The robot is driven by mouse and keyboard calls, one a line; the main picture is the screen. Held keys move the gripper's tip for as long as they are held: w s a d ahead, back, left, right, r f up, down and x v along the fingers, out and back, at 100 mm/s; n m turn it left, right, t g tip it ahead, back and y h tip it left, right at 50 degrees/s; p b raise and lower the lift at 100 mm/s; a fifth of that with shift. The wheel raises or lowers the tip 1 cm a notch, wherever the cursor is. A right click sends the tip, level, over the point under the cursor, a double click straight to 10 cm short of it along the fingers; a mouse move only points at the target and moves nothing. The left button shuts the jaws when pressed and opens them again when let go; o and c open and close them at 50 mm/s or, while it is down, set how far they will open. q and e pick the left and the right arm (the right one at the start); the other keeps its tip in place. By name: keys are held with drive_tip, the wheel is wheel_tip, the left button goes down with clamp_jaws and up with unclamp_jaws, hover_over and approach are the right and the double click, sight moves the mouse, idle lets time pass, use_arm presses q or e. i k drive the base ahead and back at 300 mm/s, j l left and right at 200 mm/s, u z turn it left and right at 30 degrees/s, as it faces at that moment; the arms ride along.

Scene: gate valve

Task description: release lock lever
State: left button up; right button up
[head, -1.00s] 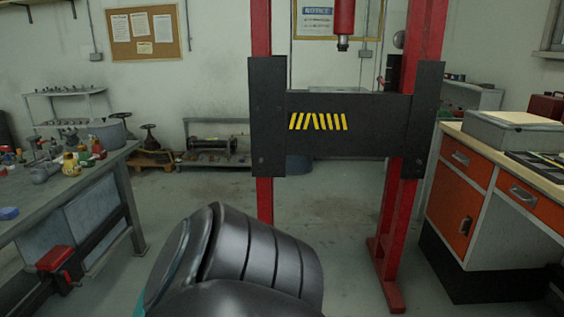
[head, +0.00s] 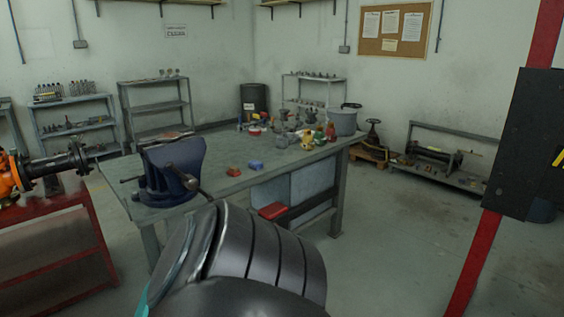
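An orange valve body (head: 8,178) with a dark flanged pipe (head: 57,166) shows at the left edge, on a red cart (head: 60,240). The picture's edge cuts off most of the valve. I cannot make out a lock lever on it. Neither of my grippers is in view. A dark, ribbed part of my own arm fills the bottom centre and hides the floor there.
A grey workbench (head: 215,182) with a blue vise (head: 172,170) and several small parts stands mid-view. The red press frame (head: 505,190) stands at the right. Shelves line the back walls. Free floor (head: 400,240) lies between bench and press.

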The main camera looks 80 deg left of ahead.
sight(142, 176)
drive_tip(key=u, duration=3.55)
